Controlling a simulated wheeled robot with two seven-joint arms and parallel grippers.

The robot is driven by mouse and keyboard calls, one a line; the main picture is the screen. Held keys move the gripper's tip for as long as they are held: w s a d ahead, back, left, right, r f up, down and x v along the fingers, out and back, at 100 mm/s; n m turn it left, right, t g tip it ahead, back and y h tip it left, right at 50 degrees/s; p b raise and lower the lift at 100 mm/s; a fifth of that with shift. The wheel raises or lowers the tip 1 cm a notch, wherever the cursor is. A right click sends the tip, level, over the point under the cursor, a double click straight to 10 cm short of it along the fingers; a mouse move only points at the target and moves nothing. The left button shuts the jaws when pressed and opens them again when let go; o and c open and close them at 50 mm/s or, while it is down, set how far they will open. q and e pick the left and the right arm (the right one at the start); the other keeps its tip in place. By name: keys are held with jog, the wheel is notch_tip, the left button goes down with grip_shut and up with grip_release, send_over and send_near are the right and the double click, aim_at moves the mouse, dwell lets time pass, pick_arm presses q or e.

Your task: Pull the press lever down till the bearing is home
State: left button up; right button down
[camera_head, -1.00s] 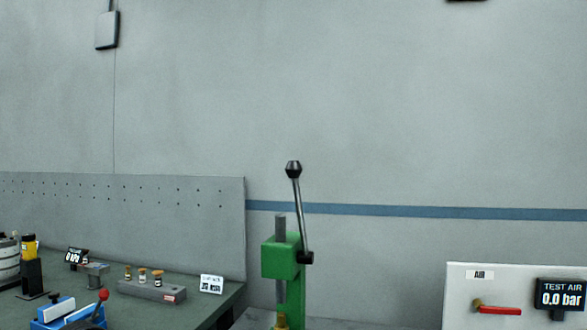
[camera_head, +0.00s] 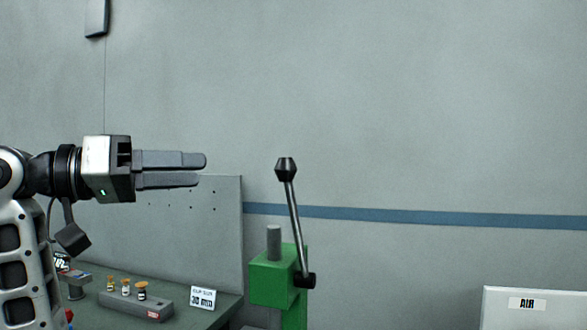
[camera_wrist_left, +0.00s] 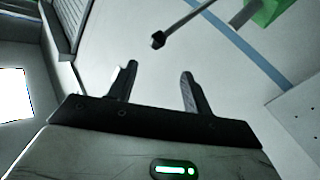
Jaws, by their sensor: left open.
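The press lever (camera_head: 295,220) stands nearly upright, leaning slightly left, with a black knob (camera_head: 286,166) at its top. Its lower end meets a dark hub on the side of the green press (camera_head: 271,279), and a grey ram shows above the press body. My left gripper (camera_head: 204,171) is open and empty, left of the knob at about its height and apart from it. In the left wrist view the two fingers (camera_wrist_left: 157,85) stand apart, with the lever knob (camera_wrist_left: 158,40) beyond them and the green press (camera_wrist_left: 268,12) at the top right. The bearing is not visible. My right gripper is not in view.
A dark bench with a grey block of small bottles (camera_head: 136,303) and a white sign (camera_head: 203,298) lies at the lower left, before a perforated panel (camera_head: 222,215). A white box marked AIR (camera_head: 500,310) stands at the lower right. The space around the knob is clear.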

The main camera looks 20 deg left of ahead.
aim_at(278, 162)
pick_arm(q)
jog(key=p+x, duration=0.4)
jog(key=x, duration=0.9)
jog(key=shift+w+d+r, duration=0.1)
jog(key=shift+d, duration=0.4)
jog(key=shift+w+d, duration=0.4)
jog(key=shift+w, duration=0.1)
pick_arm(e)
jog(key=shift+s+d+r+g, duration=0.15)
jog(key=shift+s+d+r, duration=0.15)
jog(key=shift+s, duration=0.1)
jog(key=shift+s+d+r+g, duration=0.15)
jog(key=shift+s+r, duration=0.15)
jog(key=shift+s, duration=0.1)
